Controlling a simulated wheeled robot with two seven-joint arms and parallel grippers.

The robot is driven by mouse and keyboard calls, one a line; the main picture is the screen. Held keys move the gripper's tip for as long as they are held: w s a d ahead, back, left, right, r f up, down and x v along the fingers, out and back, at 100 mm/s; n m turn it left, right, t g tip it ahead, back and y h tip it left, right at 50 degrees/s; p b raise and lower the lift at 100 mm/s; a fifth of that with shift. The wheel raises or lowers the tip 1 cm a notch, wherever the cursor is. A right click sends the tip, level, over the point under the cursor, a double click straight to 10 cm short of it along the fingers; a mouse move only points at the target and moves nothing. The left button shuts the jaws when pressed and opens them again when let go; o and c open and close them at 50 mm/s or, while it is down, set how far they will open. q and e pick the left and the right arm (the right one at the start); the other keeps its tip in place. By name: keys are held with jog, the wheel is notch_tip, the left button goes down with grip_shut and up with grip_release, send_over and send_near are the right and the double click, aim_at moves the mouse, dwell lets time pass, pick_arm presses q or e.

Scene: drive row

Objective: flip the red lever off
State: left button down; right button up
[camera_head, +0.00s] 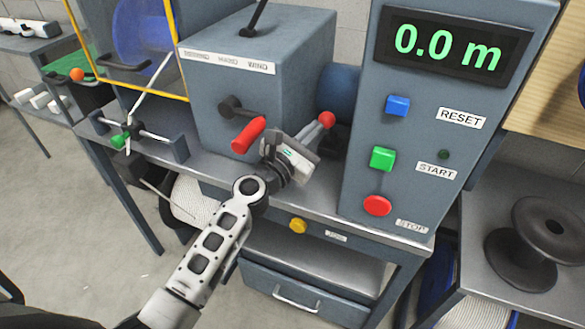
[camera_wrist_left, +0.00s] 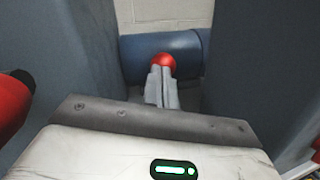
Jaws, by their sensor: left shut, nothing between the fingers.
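My left gripper (camera_head: 316,129) is shut and empty, in front of the gap between the grey box and the display cabinet. A round red knob (camera_head: 327,118) shows right at its fingertips; it also shows in the left wrist view (camera_wrist_left: 163,62), just beyond the closed fingers (camera_wrist_left: 161,86). I cannot tell whether they touch. The knob's stalk is hidden, so its tilt cannot be told. A red cylindrical handle (camera_head: 248,135) on a black pivot sticks out of the grey box, left of the gripper. My right gripper is not in view.
The grey box (camera_head: 290,85) stands left and the cabinet (camera_head: 345,190) right, with blue (camera_head: 397,106), green (camera_head: 382,159) and red (camera_head: 377,206) buttons. A blue cylinder (camera_head: 338,88) lies behind the knob. A yellow button (camera_head: 298,226) is on the bench's front.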

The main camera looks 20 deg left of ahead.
pick_arm(q)
jog(key=b+v, duration=0.3)
jog(key=v, duration=1.2)
jog(key=shift+s, duration=0.3)
pick_arm(e)
jog(key=shift+a+f, duration=0.2)
jog(key=shift+f, duration=0.5)
pick_arm(q)
jog(key=shift+f, duration=0.1)
